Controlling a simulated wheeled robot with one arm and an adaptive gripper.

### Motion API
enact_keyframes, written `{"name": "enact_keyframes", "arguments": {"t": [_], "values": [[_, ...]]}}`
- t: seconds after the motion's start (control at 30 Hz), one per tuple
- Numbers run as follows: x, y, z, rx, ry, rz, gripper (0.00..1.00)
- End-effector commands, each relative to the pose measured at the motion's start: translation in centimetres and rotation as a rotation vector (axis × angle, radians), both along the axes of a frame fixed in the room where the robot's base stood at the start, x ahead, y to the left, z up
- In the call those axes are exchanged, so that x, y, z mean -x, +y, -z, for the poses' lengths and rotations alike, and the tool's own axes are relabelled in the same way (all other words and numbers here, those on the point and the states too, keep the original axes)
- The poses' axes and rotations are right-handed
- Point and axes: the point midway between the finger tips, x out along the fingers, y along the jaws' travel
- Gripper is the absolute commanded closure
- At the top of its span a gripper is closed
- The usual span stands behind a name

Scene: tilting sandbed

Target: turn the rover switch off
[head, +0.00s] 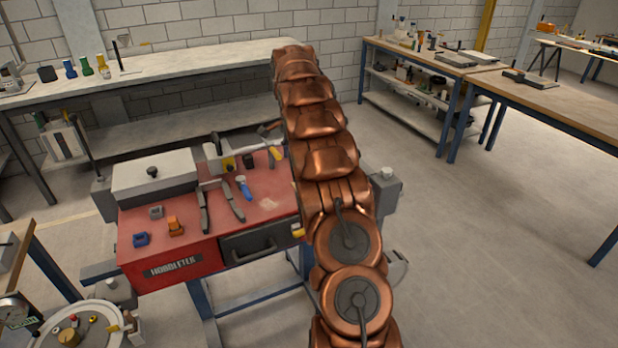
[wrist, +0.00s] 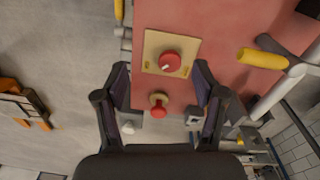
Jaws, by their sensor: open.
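In the wrist view, a round red knob (wrist: 170,61) with a white mark sits on a tan plate (wrist: 154,41) fixed to a red surface. A smaller red-tipped switch or lever (wrist: 158,108) on a brass-coloured base lies below it, nearer my palm. No label reads as the rover switch, so I cannot tell which one it is. My gripper (wrist: 162,67) is open and empty. Its fingertips flank the tan plate in the picture, and the red-tipped part appears between the fingers; contact is not visible. In the head view my copper arm hides my gripper and these controls.
A red workbench (head: 190,257) holds a grey box (head: 155,173), tools and small blocks. In the wrist view, a yellow-handled grey bar (wrist: 262,59) is right of the fingers. The floor at right is clear.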

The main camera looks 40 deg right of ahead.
Motion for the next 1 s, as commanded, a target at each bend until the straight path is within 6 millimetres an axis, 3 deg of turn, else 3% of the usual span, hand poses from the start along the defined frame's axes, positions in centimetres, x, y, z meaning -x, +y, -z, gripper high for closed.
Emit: {"name": "enact_keyframes", "arguments": {"t": [0.1, 0.33, 0.67, 1.0], "values": [[-0.3, -2.8, 1.6, -0.004, -0.016, 0.085, 0.30], [-0.4, -5.6, 3.3, -0.012, -0.035, 0.185, 0.30], [-0.3, -6.2, 4.6, -0.015, -0.038, 0.206, 0.30], [-0.2, -6.1, 8.7, -0.015, -0.037, 0.206, 0.30]]}}
